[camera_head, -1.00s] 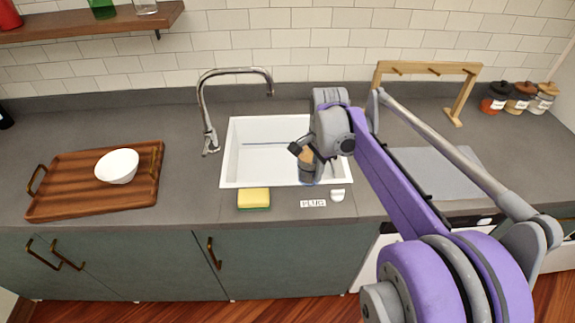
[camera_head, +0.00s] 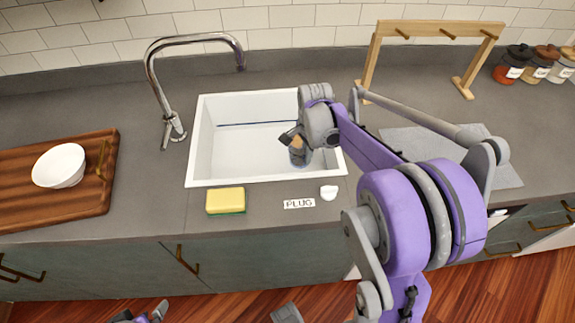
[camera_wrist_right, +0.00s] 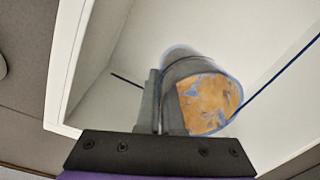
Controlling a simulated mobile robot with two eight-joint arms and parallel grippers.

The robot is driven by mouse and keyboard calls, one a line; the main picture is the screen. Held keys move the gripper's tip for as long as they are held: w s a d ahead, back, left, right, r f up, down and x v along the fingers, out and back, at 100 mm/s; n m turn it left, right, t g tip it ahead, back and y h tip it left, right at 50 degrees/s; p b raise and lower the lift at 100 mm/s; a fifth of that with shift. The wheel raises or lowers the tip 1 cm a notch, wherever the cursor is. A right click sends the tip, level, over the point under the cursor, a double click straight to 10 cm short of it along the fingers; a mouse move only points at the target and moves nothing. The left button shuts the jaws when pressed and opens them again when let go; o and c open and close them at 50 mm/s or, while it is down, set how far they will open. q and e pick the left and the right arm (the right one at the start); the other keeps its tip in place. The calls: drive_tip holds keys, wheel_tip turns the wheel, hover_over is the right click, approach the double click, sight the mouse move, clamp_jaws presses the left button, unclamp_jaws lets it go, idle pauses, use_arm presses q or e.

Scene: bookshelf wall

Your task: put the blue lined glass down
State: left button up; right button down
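The blue lined glass (camera_head: 299,155) shows in the head view at the right part of the white sink, partly covered by my right gripper (camera_head: 291,136). In the right wrist view the glass (camera_wrist_right: 207,100) has an orange-brown patterned end and a bluish rim. My right gripper's narrow fingers (camera_wrist_right: 162,105) are close together at the glass's left side and look shut on its wall. The sink basin (camera_wrist_right: 95,60) lies behind it. I cannot tell whether the glass touches the sink floor. Part of my left gripper (camera_head: 147,314) shows at the bottom edge; its opening is unclear.
The white sink (camera_head: 200,140) has a curved metal faucet (camera_head: 150,75) at its left. A yellow sponge (camera_head: 226,200), a PLUG label (camera_head: 299,203) and a white plug (camera_head: 329,192) lie at its front. A wooden tray (camera_head: 90,205) with a white bowl (camera_head: 60,166) stands left. A wooden rack (camera_head: 370,65) stands right.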

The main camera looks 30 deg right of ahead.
wheel_tip(320, 180, down, 8)
drive_tip(key=shift+r, duration=0.2)
drive_tip(key=shift+b, duration=0.3)
drive_tip(key=shift+f, duration=0.1)
drive_tip(key=c, duration=1.1)
unclamp_jaws()
drive_tip(key=shift+r, duration=0.25)
drive_tip(key=r, duration=0.8)
drive_tip(key=r+p, duration=0.1)
drive_tip(key=r, duration=0.2)
drive_tip(key=shift+s+r, duration=0.3)
drive_tip(key=shift+r, duration=0.1)
